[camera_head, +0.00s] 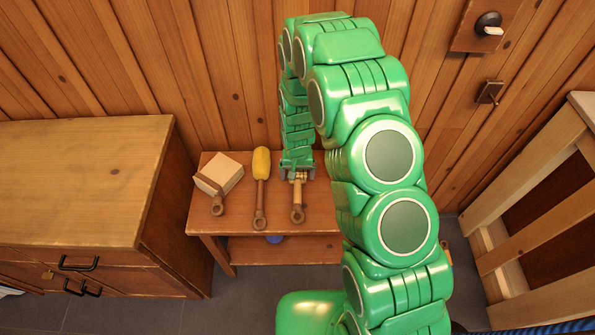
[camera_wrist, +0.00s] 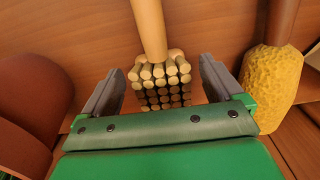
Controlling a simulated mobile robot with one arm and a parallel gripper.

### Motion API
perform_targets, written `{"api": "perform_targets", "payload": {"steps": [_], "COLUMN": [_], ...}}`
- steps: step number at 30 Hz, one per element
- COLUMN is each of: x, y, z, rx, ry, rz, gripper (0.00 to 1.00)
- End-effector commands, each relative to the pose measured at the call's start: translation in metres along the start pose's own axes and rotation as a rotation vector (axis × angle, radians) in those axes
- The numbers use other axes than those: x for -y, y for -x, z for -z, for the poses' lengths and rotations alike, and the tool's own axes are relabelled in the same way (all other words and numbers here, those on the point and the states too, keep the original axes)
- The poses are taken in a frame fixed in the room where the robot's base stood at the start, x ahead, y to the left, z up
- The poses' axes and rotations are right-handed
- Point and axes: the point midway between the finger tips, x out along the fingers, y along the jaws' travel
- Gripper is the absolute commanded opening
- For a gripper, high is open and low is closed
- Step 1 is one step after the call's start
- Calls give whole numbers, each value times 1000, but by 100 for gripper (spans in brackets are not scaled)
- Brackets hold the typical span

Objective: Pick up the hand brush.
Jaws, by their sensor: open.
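A brush-like tool with a head of several thick round tan tufts (camera_wrist: 160,82) and a wooden handle (camera_wrist: 149,28) lies on the small wooden table; I take it as the hand brush. In the head view its handle (camera_head: 297,205) points to the table's front edge, and its head is partly hidden by my arm. My gripper (camera_wrist: 162,82) is open, with one finger on each side of the tufted head. A gap shows at each side, and neither finger visibly touches it. In the head view my gripper (camera_head: 297,172) is low over the table's back.
A yellow fuzzy duster (camera_head: 261,165) lies close to the left, and a cream block tool with a handle (camera_head: 219,175) lies further left on the table (camera_head: 322,220). A wooden cabinet (camera_head: 80,180) stands left. A dark brown rounded thing (camera_wrist: 30,100) shows at the wrist view's left.

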Motion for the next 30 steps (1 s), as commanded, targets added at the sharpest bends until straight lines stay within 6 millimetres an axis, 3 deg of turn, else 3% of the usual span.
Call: {"api": "perform_targets", "payload": {"steps": [9, 21, 30], "x": [0, 0, 0], "y": [-4, -4, -2], "z": [0, 0, 0], "rx": [-1, -1, 0], "ry": [0, -1, -1], "rz": [0, 0, 0], "gripper": [91, 29, 28]}}
